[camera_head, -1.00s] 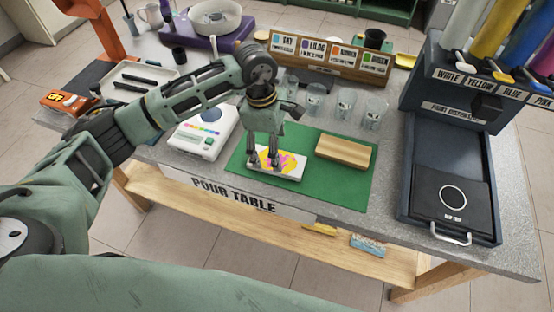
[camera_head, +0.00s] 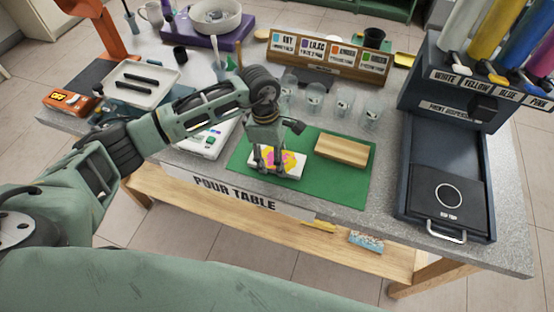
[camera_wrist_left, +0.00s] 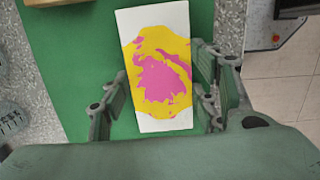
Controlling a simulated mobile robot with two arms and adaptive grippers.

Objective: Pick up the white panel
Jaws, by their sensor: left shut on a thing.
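The white panel (camera_head: 291,168) lies on the green mat (camera_head: 352,191), with a yellow and pink paint patch over its middle. My left gripper (camera_head: 270,169) points down over it, its fingers at the panel's two long sides. In the left wrist view the white panel (camera_wrist_left: 160,20) runs between the fingers of my left gripper (camera_wrist_left: 160,105), which is shut on it across the painted part. The panel looks level and at or very near the mat. My right gripper is not in view.
A wooden block (camera_head: 342,150) lies on the mat right of the panel. Clear cups (camera_head: 314,98) and a labelled wooden rack (camera_head: 330,62) stand behind. A white device (camera_head: 205,140) is left, and a dark paint dispenser (camera_head: 447,150) stands right.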

